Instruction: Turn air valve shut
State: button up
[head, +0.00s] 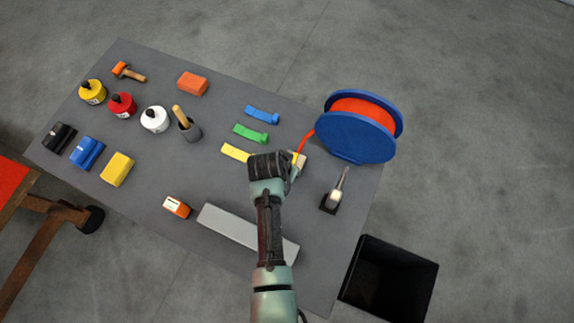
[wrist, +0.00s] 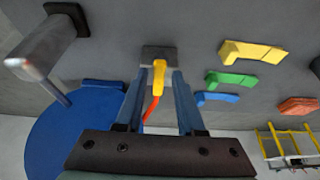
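The air valve shows in the wrist view as a yellow piece (wrist: 159,75) on a small grey block (wrist: 158,53), with an orange hose (wrist: 151,112) running from it. In the head view the valve's block (head: 301,158) is partly hidden by my gripper (head: 292,168), just right of the yellow strip. In the wrist view my gripper (wrist: 158,88) is open. Its two blue fingers stand on either side of the yellow piece, with visible gaps. I see no contact. Whether the yellow piece is the handle or the body, I cannot tell.
A blue reel (head: 352,138) with orange hose stands close to the right. A metal-tipped tool in a black holder (head: 328,204) is nearby. Yellow (head: 236,152), green (head: 250,134) and blue (head: 262,114) strips lie left. A grey bar (head: 245,232) lies in front; a black bin (head: 390,278) stands beside the table.

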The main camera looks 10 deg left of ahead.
jog(key=shift+o, duration=0.6)
jog(key=shift+r, duration=0.1)
jog(key=b+v, duration=0.1)
jog(key=v, duration=1.1)
jog(key=shift+s+r+b, duration=0.2)
jog(key=shift+r+b, duration=0.15)
jog(key=shift+b, duration=0.05)
jog(key=shift+a, duration=0.1)
